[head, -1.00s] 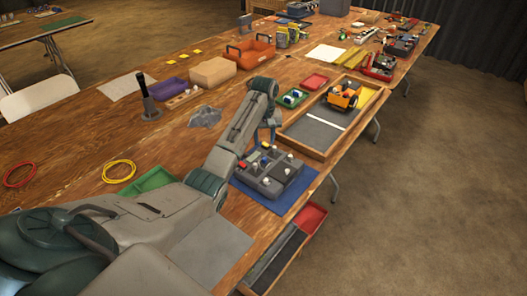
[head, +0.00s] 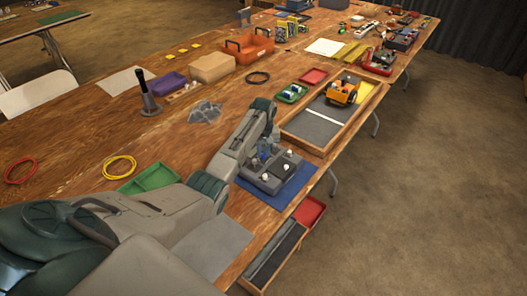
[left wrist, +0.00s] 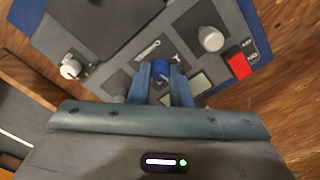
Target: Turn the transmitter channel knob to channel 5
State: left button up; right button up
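The transmitter (head: 252,179) is a dark grey box with knobs on a blue mat (head: 298,190) at the table's right edge. In the left wrist view its panel carries a blue knob (left wrist: 161,70), a silver knob (left wrist: 211,39), a white knob (left wrist: 70,69) and a red switch (left wrist: 238,65). My left gripper (head: 265,152) is down over the panel. In the left wrist view its fingers (left wrist: 161,76) stand closely on both sides of the blue knob and appear shut on it. The channel marks cannot be read. My right gripper is out of view.
A wooden tray (head: 318,148) with an orange toy vehicle (head: 343,91) lies just beyond the transmitter. A green tray (head: 150,178), a yellow ring (head: 119,167) and a grey crumpled piece (head: 205,112) lie left of my arm. A red bin (head: 309,212) hangs below the table edge.

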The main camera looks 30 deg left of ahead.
pick_arm(q)
grip_shut()
